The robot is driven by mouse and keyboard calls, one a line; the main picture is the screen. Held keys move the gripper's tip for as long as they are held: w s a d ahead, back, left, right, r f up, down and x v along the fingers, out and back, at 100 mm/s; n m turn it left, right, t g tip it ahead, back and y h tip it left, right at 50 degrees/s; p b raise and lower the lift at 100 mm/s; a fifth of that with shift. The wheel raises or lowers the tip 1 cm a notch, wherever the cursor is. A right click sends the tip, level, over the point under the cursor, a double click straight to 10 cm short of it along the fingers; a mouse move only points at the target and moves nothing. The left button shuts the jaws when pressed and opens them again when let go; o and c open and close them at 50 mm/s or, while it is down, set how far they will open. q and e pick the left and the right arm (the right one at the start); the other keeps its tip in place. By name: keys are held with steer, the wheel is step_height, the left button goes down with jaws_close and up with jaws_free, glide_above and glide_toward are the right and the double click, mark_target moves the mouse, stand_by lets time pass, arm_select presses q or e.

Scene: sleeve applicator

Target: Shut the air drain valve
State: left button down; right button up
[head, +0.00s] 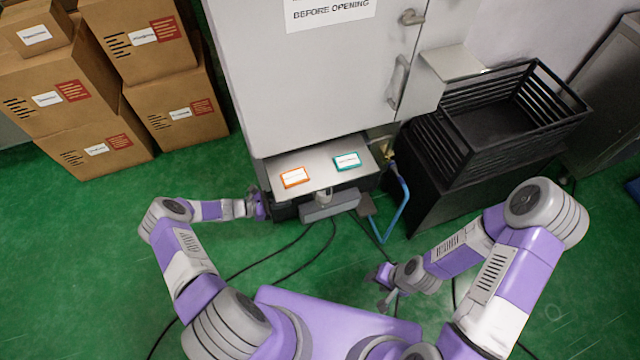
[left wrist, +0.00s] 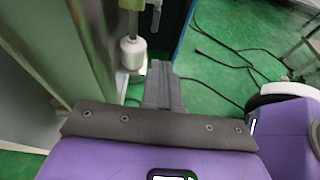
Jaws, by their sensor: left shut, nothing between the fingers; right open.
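A small yellowish fitting (head: 388,158) sits low at the machine's right side, where a blue hose (head: 403,205) comes off. It may be the air drain valve; its handle position is too small to tell. My left gripper (head: 260,205) is at the front left corner of the machine's low shelf, away from this fitting. In the left wrist view its fingers (left wrist: 163,88) are shut and empty, near a white cylinder (left wrist: 133,53) on a metal rod. My right gripper (head: 379,288) is open and empty, low above the green floor, in front of the hose.
The grey machine cabinet (head: 320,90) has a low shelf (head: 320,174) with an orange-edged box (head: 295,177) and a teal-edged box (head: 347,161). A black crate (head: 540,120) stands right. Cartons (head: 95,135) are stacked left. Black cables (head: 285,248) cross the floor.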

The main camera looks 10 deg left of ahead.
arm_select(q)
steer(key=shift+w+a+r, duration=0.15)
steer(key=shift+a, duration=0.25)
steer(key=r+b+x, duration=0.1)
steer(key=b+x, duration=0.2)
steer(key=x, duration=1)
steer(key=shift+w+d, duration=0.4)
steer(key=shift+d, duration=0.1)
